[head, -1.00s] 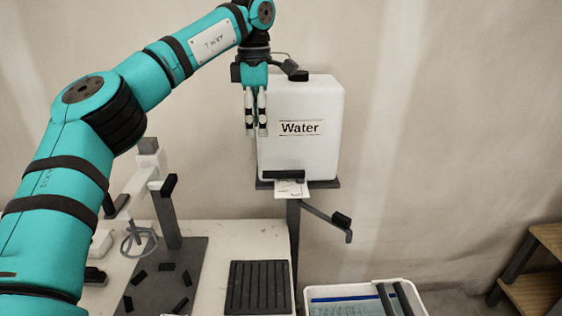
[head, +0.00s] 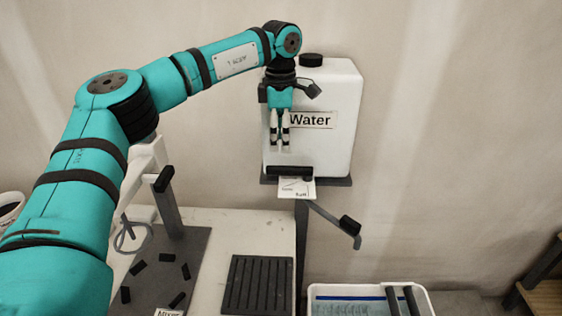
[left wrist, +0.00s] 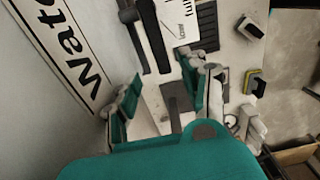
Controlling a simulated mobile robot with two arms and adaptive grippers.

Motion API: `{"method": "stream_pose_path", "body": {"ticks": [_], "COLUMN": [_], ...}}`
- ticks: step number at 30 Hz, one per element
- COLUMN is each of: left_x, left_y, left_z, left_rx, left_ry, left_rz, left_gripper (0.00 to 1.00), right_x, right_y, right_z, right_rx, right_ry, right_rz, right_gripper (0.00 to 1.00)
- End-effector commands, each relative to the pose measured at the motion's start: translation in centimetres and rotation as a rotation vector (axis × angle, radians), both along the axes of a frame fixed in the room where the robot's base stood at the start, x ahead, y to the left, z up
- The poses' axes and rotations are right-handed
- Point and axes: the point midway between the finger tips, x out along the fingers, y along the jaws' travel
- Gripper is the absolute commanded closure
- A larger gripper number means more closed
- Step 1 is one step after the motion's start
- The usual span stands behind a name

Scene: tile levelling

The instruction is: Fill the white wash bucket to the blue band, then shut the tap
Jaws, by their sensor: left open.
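The white water tank (head: 335,95) stands on a dark shelf, its "Water" label partly behind my left gripper. A black bar-shaped tap handle (head: 290,171) lies level at its foot, above a small card (head: 297,188). My left gripper (head: 280,149) is open and empty, pointing down in front of the tank, just above the handle in the picture. In the left wrist view, the dark bar (left wrist: 153,37) shows beyond the open fingers (left wrist: 165,110). The white wash bucket (head: 430,300) is cut off below; its blue band (head: 345,298) shows above a bluish-grey surface. Its level is unclear. My right gripper is out of view.
A grey pipe with a black end piece (head: 349,225) slants down right of the post, above the bucket. Two dark bars (head: 402,300) cross the bucket. A black ribbed mat (head: 257,284) and a mixer stand (head: 171,205) are on the white table. A wooden shelf (head: 545,295) is far right.

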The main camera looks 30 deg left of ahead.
Motion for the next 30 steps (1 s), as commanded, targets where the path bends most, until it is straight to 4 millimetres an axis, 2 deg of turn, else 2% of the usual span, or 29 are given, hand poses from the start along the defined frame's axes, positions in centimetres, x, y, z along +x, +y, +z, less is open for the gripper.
{"method": "stream_pose_path", "body": {"ticks": [6,12,18,24,26,30], "left_x": [-0.1,0.0,0.0,0.0,0.0,0.0], "left_y": [0.0,0.0,0.0,0.0,0.0,0.0], "left_z": [-4.4,-7.2,-8.1,-8.2,-8.2,-8.1], "left_rx": [0.001,0.002,0.000,0.000,0.000,0.000], "left_ry": [0.004,0.001,-0.001,-0.001,-0.001,-0.001], "left_rz": [0.001,0.000,0.000,0.000,0.000,0.000], "left_gripper": [0.56,0.56,0.56,0.56,0.61,0.79], "right_x": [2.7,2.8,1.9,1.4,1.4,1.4], "right_y": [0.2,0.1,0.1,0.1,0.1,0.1], "right_z": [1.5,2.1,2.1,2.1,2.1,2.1], "right_rx": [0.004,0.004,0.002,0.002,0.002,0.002], "right_ry": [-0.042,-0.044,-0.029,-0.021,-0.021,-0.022], "right_rz": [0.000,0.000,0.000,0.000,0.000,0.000], "right_gripper": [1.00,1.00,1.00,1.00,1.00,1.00]}}
